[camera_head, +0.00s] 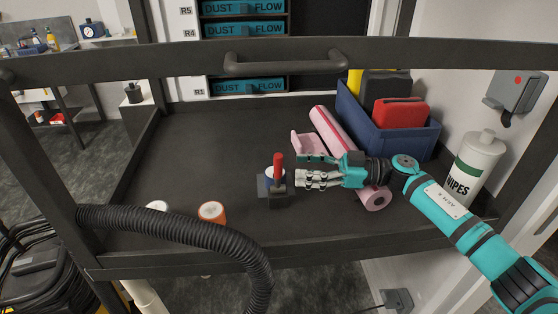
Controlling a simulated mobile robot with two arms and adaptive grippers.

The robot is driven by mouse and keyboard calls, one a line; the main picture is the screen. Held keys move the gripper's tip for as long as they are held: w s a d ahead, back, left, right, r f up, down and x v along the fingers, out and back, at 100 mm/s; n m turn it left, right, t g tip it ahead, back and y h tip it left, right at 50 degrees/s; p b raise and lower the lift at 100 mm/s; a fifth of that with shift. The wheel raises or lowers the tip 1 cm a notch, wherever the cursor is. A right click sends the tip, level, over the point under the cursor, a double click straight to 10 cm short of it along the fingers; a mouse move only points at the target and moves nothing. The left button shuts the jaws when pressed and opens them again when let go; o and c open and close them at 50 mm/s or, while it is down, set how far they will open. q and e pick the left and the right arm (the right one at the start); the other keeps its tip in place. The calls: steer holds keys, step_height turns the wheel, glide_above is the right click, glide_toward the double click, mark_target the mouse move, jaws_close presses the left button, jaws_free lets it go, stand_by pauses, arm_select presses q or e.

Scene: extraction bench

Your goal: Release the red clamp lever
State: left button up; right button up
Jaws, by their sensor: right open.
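The red clamp lever (278,165) stands upright on a small dark clamp base (275,194) near the middle of the bench. I cannot tell whether a finger touches the lever. My left gripper is not in view.
A pink roll (333,130) and a pink piece (306,144) lie behind my right gripper. A blue bin (393,137) and a wipes bottle (471,171) stand at right. A black corrugated hose (180,229) crosses the front edge near an orange-rimmed cup (211,211). The bench's left part is clear.

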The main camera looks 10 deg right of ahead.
mark_target(281, 164)
steer(key=a, duration=0.3)
steer(key=a+r+p, duration=0.1)
steer(key=a, duration=0.1)
steer(key=shift+w, duration=0.35)
steer(key=shift+w+a+f, duration=0.1)
steer(key=shift+a, duration=0.3)
steer(key=shift+w+a, duration=0.1)
steer(key=shift+a, duration=0.1)
steer(key=shift+c, duration=0.3)
steer(key=c, duration=0.9)
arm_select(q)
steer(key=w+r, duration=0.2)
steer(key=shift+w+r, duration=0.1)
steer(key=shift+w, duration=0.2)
arm_select(e)
steer(key=shift+a, duration=0.1)
jaws_close()
